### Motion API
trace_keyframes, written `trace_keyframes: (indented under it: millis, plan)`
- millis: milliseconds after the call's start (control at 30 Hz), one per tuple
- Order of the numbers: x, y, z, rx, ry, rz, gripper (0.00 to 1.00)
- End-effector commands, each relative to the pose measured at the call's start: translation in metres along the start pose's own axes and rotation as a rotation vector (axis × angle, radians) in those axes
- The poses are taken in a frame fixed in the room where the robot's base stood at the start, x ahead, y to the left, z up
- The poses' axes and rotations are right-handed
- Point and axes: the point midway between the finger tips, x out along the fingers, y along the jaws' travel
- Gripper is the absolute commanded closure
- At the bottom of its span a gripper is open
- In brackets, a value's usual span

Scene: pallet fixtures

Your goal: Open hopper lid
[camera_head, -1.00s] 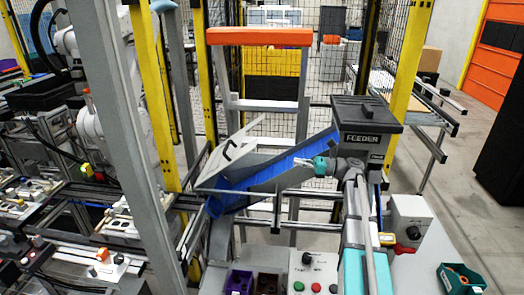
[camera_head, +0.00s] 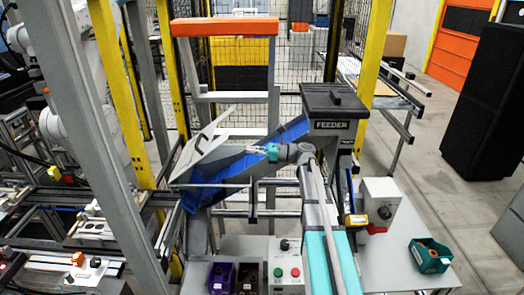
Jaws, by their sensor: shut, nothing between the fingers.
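The feeder (camera_head: 332,126) is a dark box labelled FEEDER, right of centre. Its flat dark top (camera_head: 318,99) with a small raised block looks closed. A blue chute (camera_head: 228,180) slopes down left from it. A light grey panel (camera_head: 190,153) with a handle-like cutout stands tilted up at the chute's left end. I cannot tell which of the two covers is the hopper lid. My gripper (camera_head: 252,149) is shut and empty, pointing left above the chute, a little right of the panel and apart from it.
A grey post (camera_head: 100,150) and yellow posts (camera_head: 120,95) stand at left. A grey frame with an orange top bar (camera_head: 225,27) rises behind the chute. A button box (camera_head: 287,272), a purple bin (camera_head: 221,278) and a teal bin (camera_head: 431,256) are in front.

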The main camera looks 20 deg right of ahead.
Motion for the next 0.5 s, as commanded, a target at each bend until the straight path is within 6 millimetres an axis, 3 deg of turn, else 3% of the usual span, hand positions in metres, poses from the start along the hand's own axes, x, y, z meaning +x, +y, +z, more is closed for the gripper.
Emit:
trace_keyframes:
  millis: [200, 500]
  plan:
    - [0.034, 0.001, 0.001, 0.0, 0.0, 0.003, 1.0]
    - [0.053, 0.0, 0.023, 0.0, 0.0, 0.001, 1.0]
